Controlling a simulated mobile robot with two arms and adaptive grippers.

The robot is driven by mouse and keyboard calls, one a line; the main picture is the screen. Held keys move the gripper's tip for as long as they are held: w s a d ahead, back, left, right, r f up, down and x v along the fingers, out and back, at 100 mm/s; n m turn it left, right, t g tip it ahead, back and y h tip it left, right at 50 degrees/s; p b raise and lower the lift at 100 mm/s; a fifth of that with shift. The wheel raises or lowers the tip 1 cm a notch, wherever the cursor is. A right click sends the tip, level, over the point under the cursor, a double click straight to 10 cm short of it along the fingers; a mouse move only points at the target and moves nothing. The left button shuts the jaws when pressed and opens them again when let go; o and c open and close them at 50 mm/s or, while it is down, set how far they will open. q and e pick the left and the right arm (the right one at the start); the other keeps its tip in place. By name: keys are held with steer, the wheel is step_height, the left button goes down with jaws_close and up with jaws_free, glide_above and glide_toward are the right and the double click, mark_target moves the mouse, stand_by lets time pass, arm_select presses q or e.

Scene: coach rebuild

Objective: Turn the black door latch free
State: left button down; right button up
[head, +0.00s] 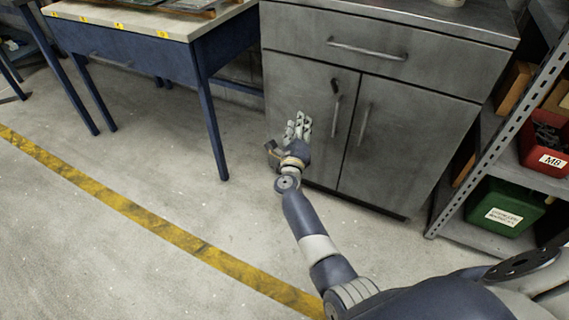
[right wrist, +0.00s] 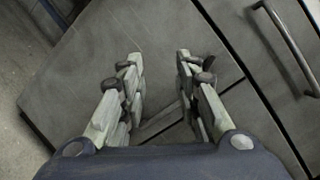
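A grey metal cabinet (head: 310,85) has two doors under a wide drawer. A small black latch (head: 334,86) sits near the top inner edge of its left door, just above that door's bar handle (head: 335,116). My right gripper (head: 299,120) is in front of the left door, below and left of the latch and apart from it. In the right wrist view the gripper (right wrist: 157,60) is open and empty, its fingers facing the grey door panel (right wrist: 130,35). I cannot make out the latch in that view. My left gripper is not in view.
The right door's bar handle (head: 364,124) is beside the left one. A blue-legged workbench (head: 150,55) stands left of the cabinet. A metal shelf with a red bin (head: 541,142) and a green bin (head: 497,207) stands at the right. The floor before the cabinet is clear.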

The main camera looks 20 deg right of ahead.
steer(key=s+a+f+n+y+p, duration=0.5)
steer(key=f+n, duration=0.5)
steer(key=n, duration=0.2)
steer(key=shift+s+a+f+g+y+p, duration=0.2)
steer(key=shift+s+a+g+y+p, duration=0.15)
steer(key=shift+s+a+p, duration=0.6)
steer(key=shift+w+a+b, duration=0.2)
steer(key=shift+w+b, duration=0.1)
steer(key=shift+b, duration=0.05)
